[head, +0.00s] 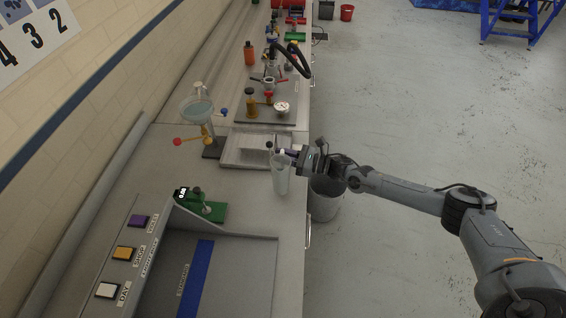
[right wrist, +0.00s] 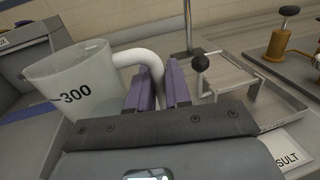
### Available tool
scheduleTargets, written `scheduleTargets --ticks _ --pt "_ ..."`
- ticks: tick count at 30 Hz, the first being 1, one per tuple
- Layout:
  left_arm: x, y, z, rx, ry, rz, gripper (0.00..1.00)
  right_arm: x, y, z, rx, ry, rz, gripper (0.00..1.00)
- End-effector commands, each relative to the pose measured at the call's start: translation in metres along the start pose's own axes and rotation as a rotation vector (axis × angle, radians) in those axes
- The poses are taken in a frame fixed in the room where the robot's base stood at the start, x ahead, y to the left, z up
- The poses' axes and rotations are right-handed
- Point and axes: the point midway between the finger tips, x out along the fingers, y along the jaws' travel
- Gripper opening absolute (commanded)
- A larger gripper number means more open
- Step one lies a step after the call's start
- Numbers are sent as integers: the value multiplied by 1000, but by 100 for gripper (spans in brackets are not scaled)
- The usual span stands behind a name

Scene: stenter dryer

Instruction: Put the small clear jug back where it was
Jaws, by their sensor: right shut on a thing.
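The small clear jug (head: 280,177) is at the right edge of the grey counter in the head view. It also shows in the right wrist view (right wrist: 80,85), with a "300" mark on its side and a white curved handle (right wrist: 145,60). My right gripper (head: 291,155) is shut on the handle, which passes between its purple finger pads (right wrist: 162,87). The jug looks upright or nearly so; I cannot tell whether its base touches the counter. My left gripper is not in view.
Behind the jug is a metal tray fixture (head: 250,149) with a black-knobbed lever. A funnel stand (head: 198,108) is to the left. A green-based device (head: 207,209) and a sunken panel with a blue strip (head: 196,278) are nearer. A dark bin (head: 325,200) stands beside the counter.

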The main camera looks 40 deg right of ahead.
Motion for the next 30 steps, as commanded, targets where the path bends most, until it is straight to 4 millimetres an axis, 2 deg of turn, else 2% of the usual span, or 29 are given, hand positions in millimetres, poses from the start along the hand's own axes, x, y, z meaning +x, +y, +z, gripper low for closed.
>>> scheduleTargets --ticks 3,8,22,23,24,27,30 --pt "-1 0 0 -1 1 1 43 0 1 -17 4 1 -1 0" --pt "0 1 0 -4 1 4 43 0 0 -32 2 0 0 0" --pt "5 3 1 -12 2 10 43 -1 0 -39 1 0 0 0" --pt "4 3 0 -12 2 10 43 -1 0 -38 1 1 0 21" --pt "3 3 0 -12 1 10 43 -1 0 -38 1 1 0 28" --pt "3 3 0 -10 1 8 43 -1 0 -38 1 1 0 43" --pt "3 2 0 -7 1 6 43 -1 0 -38 1 1 0 44"
